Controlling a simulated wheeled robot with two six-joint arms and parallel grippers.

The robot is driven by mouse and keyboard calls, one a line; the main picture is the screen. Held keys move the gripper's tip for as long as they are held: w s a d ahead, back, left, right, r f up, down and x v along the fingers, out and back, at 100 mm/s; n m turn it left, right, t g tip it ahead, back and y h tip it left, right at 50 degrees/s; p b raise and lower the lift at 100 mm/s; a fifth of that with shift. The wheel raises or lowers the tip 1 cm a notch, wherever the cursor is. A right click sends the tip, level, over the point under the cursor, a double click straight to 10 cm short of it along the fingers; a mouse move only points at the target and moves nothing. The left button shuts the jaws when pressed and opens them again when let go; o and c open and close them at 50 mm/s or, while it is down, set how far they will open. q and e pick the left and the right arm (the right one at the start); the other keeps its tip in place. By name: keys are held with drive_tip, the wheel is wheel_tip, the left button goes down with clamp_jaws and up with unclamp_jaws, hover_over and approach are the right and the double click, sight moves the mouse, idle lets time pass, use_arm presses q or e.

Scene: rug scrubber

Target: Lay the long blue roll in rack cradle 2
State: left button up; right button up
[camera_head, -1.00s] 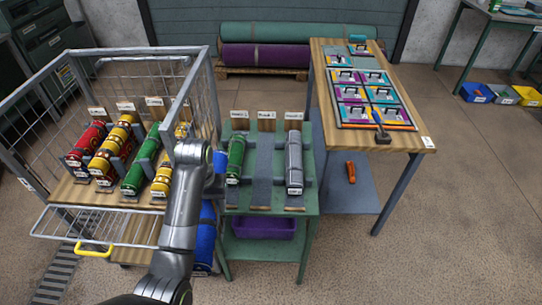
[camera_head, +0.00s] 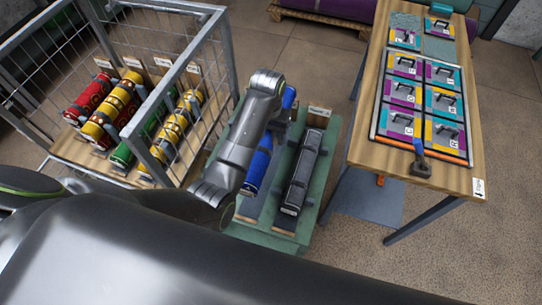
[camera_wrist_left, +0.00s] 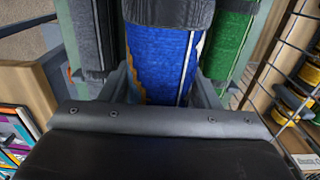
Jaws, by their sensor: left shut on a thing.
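The long blue roll (camera_head: 258,166) is at the middle place of the green rack (camera_head: 318,172), partly hidden behind my left arm. My left gripper (camera_head: 277,122) is shut on it from above; its fingertips are mostly hidden. In the left wrist view the blue roll (camera_wrist_left: 160,62) runs lengthwise between a grey roll (camera_wrist_left: 86,35) and a green roll (camera_wrist_left: 228,42), roughly in line with them. I cannot tell whether it rests in the cradle or hangs just above. The grey roll (camera_head: 304,170) lies in the rack's right cradle. My right gripper is not in view.
A wire cage cart (camera_head: 222,62) with red, yellow and green rolls (camera_head: 112,108) stands to the left, close to my arm. A wooden table (camera_head: 365,135) with coloured sample boards stands to the right.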

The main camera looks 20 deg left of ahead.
use_arm(q)
drive_tip(key=f, duration=0.8)
drive_tip(key=shift+s+a+f, duration=0.15)
drive_tip(key=shift+s+f, duration=0.1)
drive_tip(key=shift+w+f, duration=0.1)
drive_tip(key=shift+f, duration=0.55)
drive_tip(key=shift+f+b, duration=0.3)
drive_tip(key=shift+f, duration=1.25)
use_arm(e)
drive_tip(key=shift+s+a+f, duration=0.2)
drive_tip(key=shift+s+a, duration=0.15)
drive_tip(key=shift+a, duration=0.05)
use_arm(q)
drive_tip(key=shift+f, duration=0.15)
drive_tip(key=o, duration=1.2)
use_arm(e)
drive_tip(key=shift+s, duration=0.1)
